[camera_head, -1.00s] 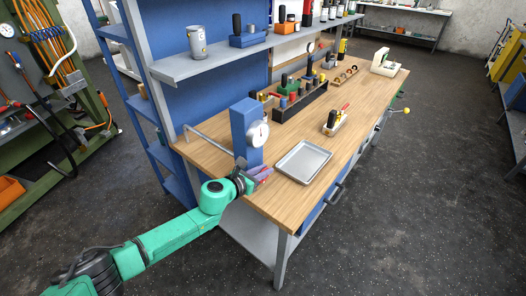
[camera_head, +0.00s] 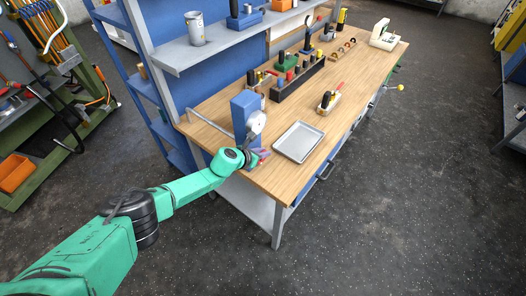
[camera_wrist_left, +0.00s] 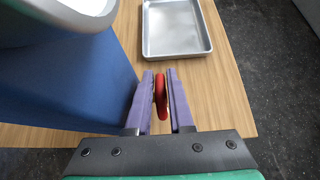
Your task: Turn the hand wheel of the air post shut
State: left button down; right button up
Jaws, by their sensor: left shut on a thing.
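The air post is a blue upright block (camera_head: 240,113) with a round gauge (camera_head: 257,121) on its face, at the near left of the workbench. It also shows at the left of the left wrist view (camera_wrist_left: 70,85). My left gripper (camera_head: 264,155) is low in front of the post. In the left wrist view its purple fingers (camera_wrist_left: 160,95) are shut on the red hand wheel (camera_wrist_left: 160,92), seen edge-on between them. How far the wheel is turned cannot be told. My right gripper is not in view.
A silver tray (camera_head: 280,150) lies on the wooden bench (camera_head: 215,100) just right of the post. A black rack (camera_head: 283,91) with several tools stands behind. A grey shelf (camera_head: 215,48) runs above the bench's back left. The bench's front edge lies close to my gripper.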

pick_arm(q)
jog(key=c, duration=1.1)
grip_release()
jog(key=shift+s+a+r+p, duration=0.2)
jog(key=shift+a+r+p, duration=0.05)
jog(key=shift+r+p, duration=0.2)
jog(key=p+v, duration=0.3)
jog(key=v, duration=1)
jog(key=shift+s+a, duration=0.15)
jog(key=shift+s, duration=0.2)
